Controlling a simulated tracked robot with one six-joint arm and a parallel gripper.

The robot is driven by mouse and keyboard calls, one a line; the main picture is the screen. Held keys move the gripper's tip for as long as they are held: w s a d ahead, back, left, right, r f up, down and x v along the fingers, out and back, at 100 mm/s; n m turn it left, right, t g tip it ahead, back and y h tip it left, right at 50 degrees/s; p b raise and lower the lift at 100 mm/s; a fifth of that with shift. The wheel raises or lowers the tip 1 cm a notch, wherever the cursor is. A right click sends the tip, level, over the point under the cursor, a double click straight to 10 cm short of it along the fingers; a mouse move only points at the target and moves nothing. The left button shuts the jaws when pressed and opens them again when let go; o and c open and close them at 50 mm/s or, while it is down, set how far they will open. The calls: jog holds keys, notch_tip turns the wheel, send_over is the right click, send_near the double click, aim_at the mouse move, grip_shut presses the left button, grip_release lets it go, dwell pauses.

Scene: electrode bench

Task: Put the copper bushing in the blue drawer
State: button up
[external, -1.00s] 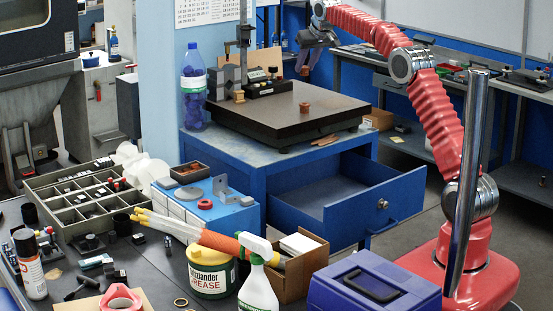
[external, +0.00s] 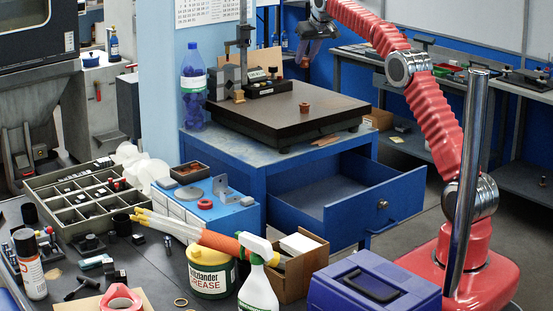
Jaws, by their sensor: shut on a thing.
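My gripper (external: 308,58) is up above the back right of the dark surface plate, pointing down and shut on a small copper-coloured piece (external: 304,62). The piece looks like the copper bushing, but it is small and mostly hidden by the jaws. A reddish-brown short cylinder (external: 304,107) stands on the surface plate, below the gripper and apart from it. The blue drawer (external: 358,211) is pulled out of the blue bench on its right side. Its visible floor looks empty. The gripper is well above and behind it.
The surface plate (external: 270,128) carries a gauge stand (external: 241,60) and a black block set (external: 268,88). A blue bottle (external: 193,88) stands at its left. A blue toolbox (external: 372,285) and a chrome post (external: 466,185) are in front. The air over the drawer is clear.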

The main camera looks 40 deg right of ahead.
aim_at(308, 59)
jog(key=shift+s+r, duration=0.1)
jog(key=shift+r, duration=0.95)
jog(key=shift+s+d+f+n, duration=0.1)
jog(key=shift+s+n, duration=0.2)
jog(key=shift+s, duration=0.05)
jog(key=shift+s+d+f+n+y, duration=0.1)
jog(key=shift+s+n+y, duration=0.35)
jog(key=shift+s, duration=0.5)
jog(key=s+a+n+g+y, duration=0.25)
jog(key=s+n, duration=0.55)
jog(key=s, duration=0.5)
jog(key=s+a+n+g+y, duration=0.2)
jog(key=s+n+g+y, duration=0.15)
jog(key=s+n, duration=0.75)
notch_tip(308, 59, down, 35)
jog(key=s+m+t, duration=0.1)
jog(key=m, duration=0.1)
jog(key=shift+s+a+f+m+y, duration=0.15)
jog(key=shift+s+m+y, duration=0.2)
